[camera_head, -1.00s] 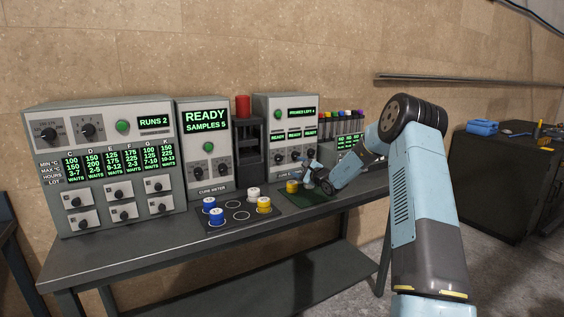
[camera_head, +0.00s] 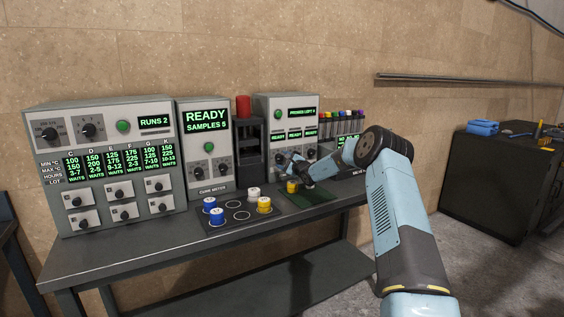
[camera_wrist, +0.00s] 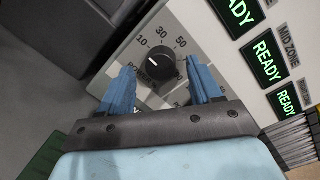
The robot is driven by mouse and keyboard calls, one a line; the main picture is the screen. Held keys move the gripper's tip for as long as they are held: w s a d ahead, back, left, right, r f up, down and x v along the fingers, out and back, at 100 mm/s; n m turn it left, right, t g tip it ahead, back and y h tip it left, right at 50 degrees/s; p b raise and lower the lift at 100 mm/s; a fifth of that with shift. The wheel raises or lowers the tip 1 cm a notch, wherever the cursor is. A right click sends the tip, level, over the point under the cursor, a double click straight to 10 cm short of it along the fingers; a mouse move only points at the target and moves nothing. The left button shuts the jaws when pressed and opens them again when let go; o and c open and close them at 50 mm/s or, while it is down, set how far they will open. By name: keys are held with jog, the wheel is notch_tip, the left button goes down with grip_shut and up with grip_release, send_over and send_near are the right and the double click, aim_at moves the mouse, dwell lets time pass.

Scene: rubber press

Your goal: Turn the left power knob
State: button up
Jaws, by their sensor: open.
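The left power knob (camera_wrist: 160,63) is a round black dial with a white pointer line and a printed scale in the wrist view. It sits on the pale front panel of the right-hand machine (camera_head: 286,102), whose screen reads about presses left. My gripper (camera_wrist: 160,85) is open, its two blue fingers on either side of the knob in the picture. I cannot tell whether they touch it. In the head view my gripper (camera_head: 290,168) is at the lower left of that machine's panel and partly hides its knobs.
A yellow-topped pot (camera_head: 292,187) stands just below my gripper on the green mat (camera_head: 312,199). A black press with a red top (camera_head: 243,106) stands left of the machine. A tray (camera_head: 214,222) with several pots lies in front. A tube rack (camera_head: 345,125) stands right.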

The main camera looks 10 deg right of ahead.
jog(key=shift+w+a, duration=0.25)
jog(key=shift+w, duration=0.3)
jog(key=shift+f, duration=0.1)
jog(key=c, duration=1)
